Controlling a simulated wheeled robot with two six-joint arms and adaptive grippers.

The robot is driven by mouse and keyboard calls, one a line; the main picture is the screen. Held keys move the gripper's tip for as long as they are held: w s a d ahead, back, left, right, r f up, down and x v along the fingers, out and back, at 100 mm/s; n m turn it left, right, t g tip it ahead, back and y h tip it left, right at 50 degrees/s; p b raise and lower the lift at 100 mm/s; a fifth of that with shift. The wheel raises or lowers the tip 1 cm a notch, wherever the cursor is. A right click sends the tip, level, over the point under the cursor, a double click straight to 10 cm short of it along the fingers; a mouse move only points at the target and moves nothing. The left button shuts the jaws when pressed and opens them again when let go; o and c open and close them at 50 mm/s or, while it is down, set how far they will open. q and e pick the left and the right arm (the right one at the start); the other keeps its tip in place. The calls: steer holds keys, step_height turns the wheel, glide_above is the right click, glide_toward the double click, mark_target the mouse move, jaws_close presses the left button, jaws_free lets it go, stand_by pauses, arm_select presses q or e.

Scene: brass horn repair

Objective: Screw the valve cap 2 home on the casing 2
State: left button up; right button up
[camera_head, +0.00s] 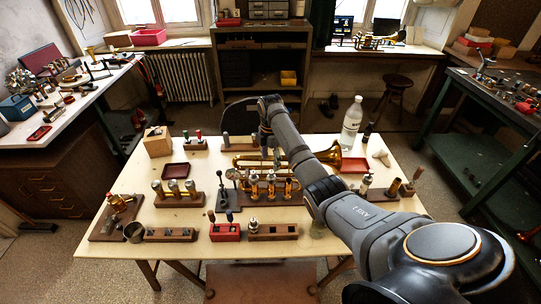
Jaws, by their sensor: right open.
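A brass horn (245,160) lies across the middle of the pale table, its bell pointing right. In front of it stands a row of upright brass valve casings with silvery tops; I take the middle one as casing 2 (271,186). I cannot pick out valve cap 2 at this size. My right arm reaches in from the lower right over the table. Its wrist bends down behind the horn's tubing, where my right gripper (263,144) is open, small and partly hidden. It appears apart from the casings. My left gripper is not in view.
A wooden block with several brass pieces (174,192) stands left of the casings. A red block (225,232) and a wooden holder (273,232) sit at the front edge.

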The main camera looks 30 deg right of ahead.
mark_target(270, 172)
step_height(270, 172, down, 9)
steer(key=shift+r+p, duration=0.15)
steer(key=shift+p, duration=0.25)
steer(key=shift+c, duration=0.5)
steer(key=c, duration=1.2)
steer(key=shift+r+m+p, duration=0.15)
steer(key=shift+m+p, duration=0.25)
steer(key=shift+m, duration=1.1)
steer(key=shift+w+m+p, duration=0.1)
steer(key=shift+m+p, duration=0.25)
steer(key=shift+m, duration=0.75)
